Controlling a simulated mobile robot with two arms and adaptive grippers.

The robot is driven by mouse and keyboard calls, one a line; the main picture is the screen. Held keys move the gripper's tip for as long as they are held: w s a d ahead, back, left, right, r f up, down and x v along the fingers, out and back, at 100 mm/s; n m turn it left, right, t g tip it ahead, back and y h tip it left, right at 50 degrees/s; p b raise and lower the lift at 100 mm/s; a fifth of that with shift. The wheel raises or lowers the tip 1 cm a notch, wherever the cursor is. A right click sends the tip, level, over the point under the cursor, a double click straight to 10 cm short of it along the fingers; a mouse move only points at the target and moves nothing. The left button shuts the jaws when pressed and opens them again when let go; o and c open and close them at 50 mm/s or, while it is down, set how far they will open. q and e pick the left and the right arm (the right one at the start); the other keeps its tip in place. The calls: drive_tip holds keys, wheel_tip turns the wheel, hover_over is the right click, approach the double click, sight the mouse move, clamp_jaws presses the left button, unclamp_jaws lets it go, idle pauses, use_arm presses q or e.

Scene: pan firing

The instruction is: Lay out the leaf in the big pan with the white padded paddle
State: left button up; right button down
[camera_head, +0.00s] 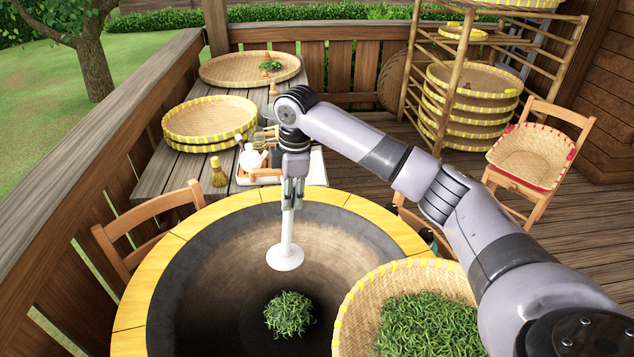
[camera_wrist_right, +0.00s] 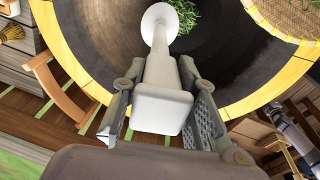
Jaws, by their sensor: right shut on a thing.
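The big pan (camera_head: 215,270) is a wide dark bowl with a yellow rim. A clump of green leaf (camera_head: 289,314) lies in its bottom, and part of it shows in the right wrist view (camera_wrist_right: 184,14). My right gripper (camera_head: 292,196) is shut on the handle of the white padded paddle (camera_head: 285,257). The paddle hangs nearly upright over the pan, its round white head down, a little behind the leaf and apart from it in the picture. In the right wrist view the paddle (camera_wrist_right: 160,75) sits between both fingers (camera_wrist_right: 158,105). My left gripper is not in view.
A woven basket (camera_head: 372,290) full of green leaf (camera_head: 430,325) overlaps the pan's right side. Behind the pan, a wooden table (camera_head: 160,177) holds yellow-rimmed trays (camera_head: 209,120), a small brush (camera_head: 218,172) and tools. Chairs (camera_head: 150,210) stand close by, and a tray rack (camera_head: 470,95) stands at the back.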

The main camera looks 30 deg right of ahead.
drive_tip(key=w+d+f+n+y+p, duration=0.1)
drive_tip(key=d+f+n+p, duration=0.3)
drive_tip(key=d+n, duration=0.3)
drive_tip(key=shift+w+d, duration=0.4)
drive_tip(key=shift+d, duration=0.15)
